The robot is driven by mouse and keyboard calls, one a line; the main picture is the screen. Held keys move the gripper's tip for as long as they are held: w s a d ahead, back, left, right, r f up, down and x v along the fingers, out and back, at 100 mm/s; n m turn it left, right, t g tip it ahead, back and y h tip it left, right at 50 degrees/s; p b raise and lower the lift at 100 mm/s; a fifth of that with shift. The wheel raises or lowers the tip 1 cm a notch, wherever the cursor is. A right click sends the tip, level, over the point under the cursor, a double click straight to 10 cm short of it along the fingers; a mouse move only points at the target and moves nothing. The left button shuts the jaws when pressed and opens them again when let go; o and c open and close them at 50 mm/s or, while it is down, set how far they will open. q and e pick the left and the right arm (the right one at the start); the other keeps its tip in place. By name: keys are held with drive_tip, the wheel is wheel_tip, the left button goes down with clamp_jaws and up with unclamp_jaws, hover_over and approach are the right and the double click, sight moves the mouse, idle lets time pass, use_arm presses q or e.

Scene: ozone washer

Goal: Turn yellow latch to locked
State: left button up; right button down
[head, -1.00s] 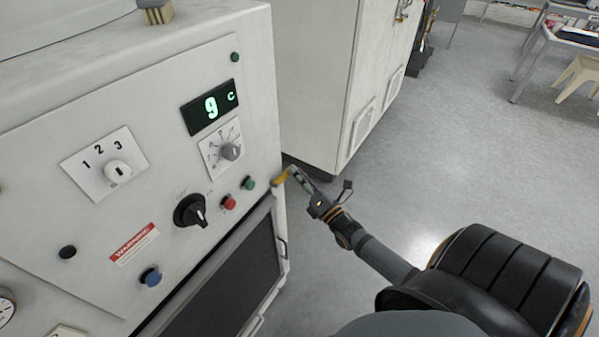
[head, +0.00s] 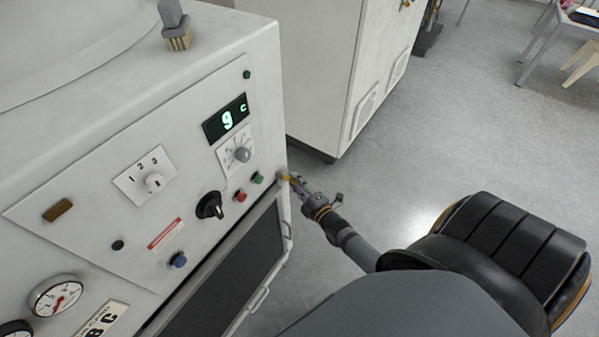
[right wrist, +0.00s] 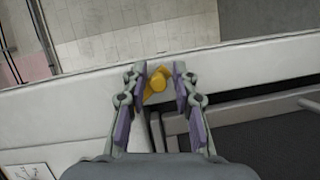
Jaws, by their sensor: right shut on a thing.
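The yellow latch (head: 284,176) is on the right edge of the machine's front, beside the green button. In the right wrist view the latch (right wrist: 158,83) shows as a rounded yellow knob with a short arm. My right gripper (head: 294,181) reaches it from the right. In the right wrist view its two fingers (right wrist: 159,76) stand on either side of the latch, shut on it. In the head view the fingers partly hide the latch. My left gripper is not in view.
The white machine's panel (head: 130,215) carries a black knob (head: 211,206), a red button (head: 240,196), a green button (head: 257,178) and a display (head: 226,119). A dark door (head: 235,270) lies below. A white cabinet (head: 315,80) stands behind; open floor (head: 450,130) is at right.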

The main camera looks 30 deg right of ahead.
drive_tip(key=shift+s+a+f+m+g+y+p, duration=0.1)
drive_tip(key=shift+s+a+f+m+g+p, duration=0.15)
drive_tip(key=shift+a+m+p, duration=0.35)
drive_tip(key=shift+s+a+f+m+g+y+p, duration=0.1)
drive_tip(key=shift+a+m+g+p, duration=0.25)
drive_tip(key=shift+m, duration=0.45)
drive_tip(key=shift+s+a+f+m+g+y+p, duration=0.1)
drive_tip(key=shift+s+a+f+m+g+p, duration=0.2)
drive_tip(key=shift+m, duration=0.4)
drive_tip(key=shift+w+a+r, duration=0.1)
drive_tip(key=shift+a+r, duration=0.05)
drive_tip(key=c, duration=1.3)
unclamp_jaws()
